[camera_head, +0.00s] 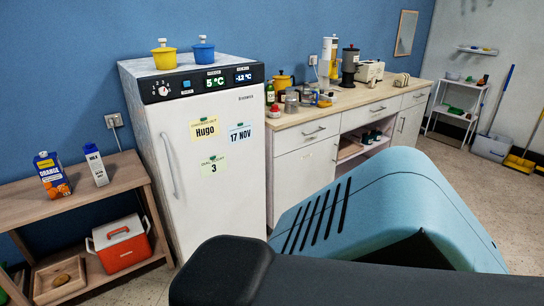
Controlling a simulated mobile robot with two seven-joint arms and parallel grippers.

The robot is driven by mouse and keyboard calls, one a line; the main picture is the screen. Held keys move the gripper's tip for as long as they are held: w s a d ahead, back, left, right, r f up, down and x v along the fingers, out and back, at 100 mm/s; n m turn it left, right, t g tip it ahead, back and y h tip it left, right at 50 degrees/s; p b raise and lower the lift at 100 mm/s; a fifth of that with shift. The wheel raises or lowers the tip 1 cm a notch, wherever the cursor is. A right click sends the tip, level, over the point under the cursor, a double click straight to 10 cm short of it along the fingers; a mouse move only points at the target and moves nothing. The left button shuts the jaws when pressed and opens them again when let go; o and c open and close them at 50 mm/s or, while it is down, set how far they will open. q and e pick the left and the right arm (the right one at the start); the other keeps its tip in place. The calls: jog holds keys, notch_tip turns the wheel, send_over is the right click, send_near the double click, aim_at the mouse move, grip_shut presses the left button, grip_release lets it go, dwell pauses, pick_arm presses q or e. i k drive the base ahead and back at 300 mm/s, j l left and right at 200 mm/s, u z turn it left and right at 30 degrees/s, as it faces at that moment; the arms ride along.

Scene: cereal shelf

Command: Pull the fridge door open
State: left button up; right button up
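The white fridge (239,172) stands against the blue wall, left of centre. Its door (215,205) looks closed. A long vertical handle (171,165) runs along the door's left edge. Several notes are stuck on the door, and a dark panel on top reads 5 °C and -12 °C. Large teal and black parts, which look like my own body, fill the lower right and cover part of the view of the floor. Neither of my grippers can be seen.
A yellow pot (164,56) and blue pot (203,52) sit on top.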

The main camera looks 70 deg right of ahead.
aim_at(209, 147)
jog(key=z, duration=1.85)
jog(key=i+l+u, duration=0.15)
jog(key=i+l, duration=0.55)
jog(key=i, duration=0.25)
jog(key=i+l+u, duration=0.15)
jog(key=i+l, duration=0.7)
jog(key=i, duration=0.05)
